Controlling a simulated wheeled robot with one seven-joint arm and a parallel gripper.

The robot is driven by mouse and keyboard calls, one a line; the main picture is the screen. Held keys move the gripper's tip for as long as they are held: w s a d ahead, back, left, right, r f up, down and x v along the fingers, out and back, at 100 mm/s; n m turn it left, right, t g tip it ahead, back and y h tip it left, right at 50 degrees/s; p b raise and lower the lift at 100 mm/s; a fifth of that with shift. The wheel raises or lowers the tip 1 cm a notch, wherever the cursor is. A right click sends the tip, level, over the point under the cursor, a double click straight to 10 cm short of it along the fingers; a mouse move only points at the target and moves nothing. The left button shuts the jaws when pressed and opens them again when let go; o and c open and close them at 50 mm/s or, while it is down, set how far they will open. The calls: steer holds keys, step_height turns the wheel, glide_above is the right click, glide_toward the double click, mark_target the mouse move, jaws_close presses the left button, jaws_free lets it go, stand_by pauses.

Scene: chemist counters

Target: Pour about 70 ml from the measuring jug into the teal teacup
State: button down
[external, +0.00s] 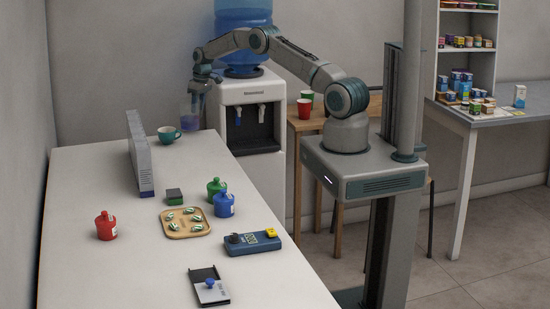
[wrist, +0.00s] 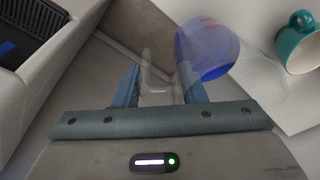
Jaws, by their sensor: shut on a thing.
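The measuring jug (external: 190,115) is clear, with blue liquid in it. My gripper (external: 203,82) is shut on its handle and holds it up near the far right corner of the white counter. In the wrist view the fingers of my gripper (wrist: 160,85) close on the clear handle, and the blue liquid of the jug (wrist: 207,52) shows beside them. The jug's exact tilt is hard to tell. The teal teacup (external: 169,135) stands upright on the counter, left of and below the jug. It also shows at the right of the wrist view (wrist: 289,42), apart from the jug.
A long grey-white box row (external: 140,155) stands left of the teacup. A water dispenser (external: 245,110) is right of the jug.

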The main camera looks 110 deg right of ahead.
mark_target(190, 100)
steer(key=shift+r, duration=0.1)
stand_by(0.3)
steer(key=shift+w+a+r+g+h+b, duration=0.5)
steer(key=shift+w+a+r+g+h, duration=0.3)
steer(key=shift+w+a+g+h, duration=0.2)
steer(key=shift+w+a+r+g+h+b, duration=0.5)
steer(key=shift+w+a+r+g+h, duration=0.35)
steer(key=shift+g+h, duration=0.2)
steer(key=shift+w+a+r+g+h+b, duration=0.15)
steer(key=shift+w+a+g+h+b, duration=0.3)
steer(key=shift+w+g, duration=0.25)
steer(key=shift+w+a+r+n+g+h+b, duration=0.2)
steer(key=shift+w+a+r+g+h+b, duration=0.2)
steer(key=shift+r+g+h, duration=0.2)
steer(key=shift+w+a+r+n+g+h+b, duration=0.2)
steer(key=shift+w+a+r+g+h+b, duration=0.2)
steer(key=shift+r+g+h, duration=0.25)
steer(key=shift+w+a+r+g+h+b, duration=0.25)
steer(key=shift+g+h+b, duration=0.05)
steer(key=shift+h+b, duration=0.05)
steer(key=shift+w+a, duration=0.15)
steer(key=shift+a, duration=0.05)
